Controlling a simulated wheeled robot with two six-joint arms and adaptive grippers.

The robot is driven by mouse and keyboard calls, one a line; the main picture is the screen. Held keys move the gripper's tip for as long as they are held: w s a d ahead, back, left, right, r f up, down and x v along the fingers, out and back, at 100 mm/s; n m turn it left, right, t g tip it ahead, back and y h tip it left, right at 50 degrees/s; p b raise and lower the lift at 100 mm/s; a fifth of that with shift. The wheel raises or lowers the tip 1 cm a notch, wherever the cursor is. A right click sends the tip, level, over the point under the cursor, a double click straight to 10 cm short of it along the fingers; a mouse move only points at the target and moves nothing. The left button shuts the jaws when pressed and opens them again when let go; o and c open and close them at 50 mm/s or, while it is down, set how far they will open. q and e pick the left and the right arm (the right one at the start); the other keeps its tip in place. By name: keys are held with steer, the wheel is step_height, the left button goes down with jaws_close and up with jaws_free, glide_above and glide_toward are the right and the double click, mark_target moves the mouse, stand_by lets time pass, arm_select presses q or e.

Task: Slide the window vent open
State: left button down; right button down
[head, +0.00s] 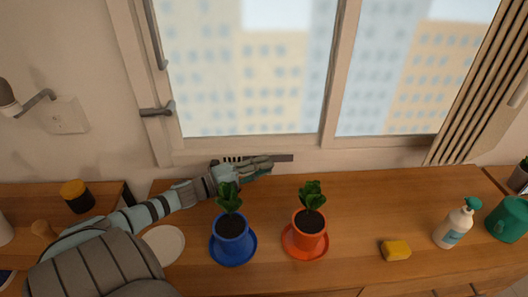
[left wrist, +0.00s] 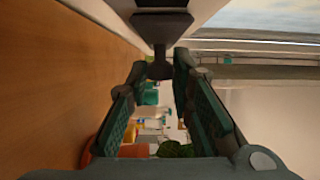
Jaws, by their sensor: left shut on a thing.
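The fingers hide part of the vent in the head view. My right gripper is not in view.
A blue pot (head: 232,228) and an orange pot (head: 309,224) with plants stand in front of the vent. A white plate (head: 165,244) is at left. A yellow sponge (head: 396,250), soap bottle (head: 455,226) and green mug (head: 508,220) stand at right.

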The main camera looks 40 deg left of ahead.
arm_select(q)
steer(key=shift+d, duration=0.1)
steer(key=c, duration=1.4)
jaws_free()
steer(key=shift+w+d, duration=0.1)
steer(key=shift+d, duration=0.05)
steer(key=shift+c, duration=0.2)
steer(key=v, duration=1.2)
